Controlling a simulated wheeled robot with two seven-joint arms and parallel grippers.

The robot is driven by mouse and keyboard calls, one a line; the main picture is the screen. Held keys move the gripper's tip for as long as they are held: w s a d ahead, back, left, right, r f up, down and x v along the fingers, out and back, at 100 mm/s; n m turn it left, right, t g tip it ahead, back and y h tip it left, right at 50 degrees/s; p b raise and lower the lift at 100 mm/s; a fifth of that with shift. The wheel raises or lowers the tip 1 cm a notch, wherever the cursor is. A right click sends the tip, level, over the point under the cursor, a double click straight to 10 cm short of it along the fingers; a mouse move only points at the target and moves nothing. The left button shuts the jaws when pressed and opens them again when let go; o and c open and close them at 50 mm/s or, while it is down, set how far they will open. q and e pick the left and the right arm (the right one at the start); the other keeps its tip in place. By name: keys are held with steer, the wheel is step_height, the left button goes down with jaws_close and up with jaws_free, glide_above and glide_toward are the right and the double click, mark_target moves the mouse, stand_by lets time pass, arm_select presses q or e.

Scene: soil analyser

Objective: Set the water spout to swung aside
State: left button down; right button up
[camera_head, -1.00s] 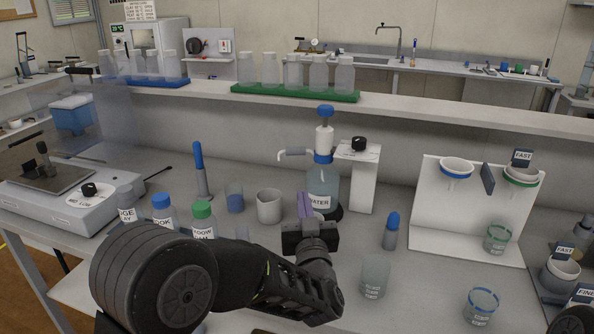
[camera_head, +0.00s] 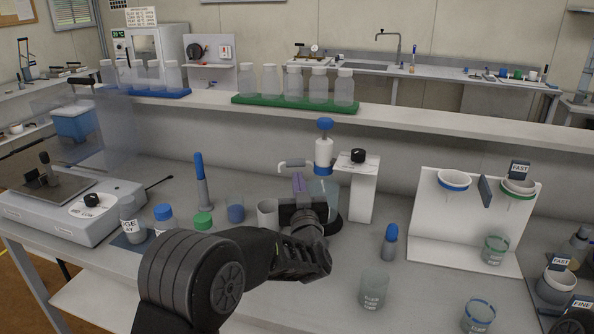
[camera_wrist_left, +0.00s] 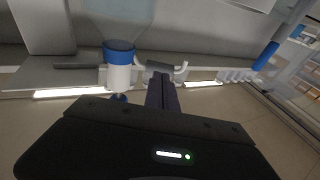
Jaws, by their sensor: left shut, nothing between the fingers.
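The water bottle (camera_head: 330,192) stands in the middle of the bench, with a white pump neck and a blue knob (camera_head: 325,124) on top. Its pale spout (camera_head: 293,163) sticks out to the left from the neck. My left gripper (camera_head: 299,182) is shut and empty, in front of the bottle and just below the spout. It hides much of the bottle and its label. In the left wrist view the shut fingers (camera_wrist_left: 161,92) point at the spout (camera_wrist_left: 163,69), beside the pump neck (camera_wrist_left: 118,76); whether they touch is unclear. My right gripper is not in view.
A beaker (camera_head: 267,213) stands close to the left of my gripper. A white stand with a black knob (camera_head: 358,156) is right of the bottle.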

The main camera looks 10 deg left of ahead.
mark_target(297, 166)
arm_select(q)
steer(key=shift+x, duration=1.45)
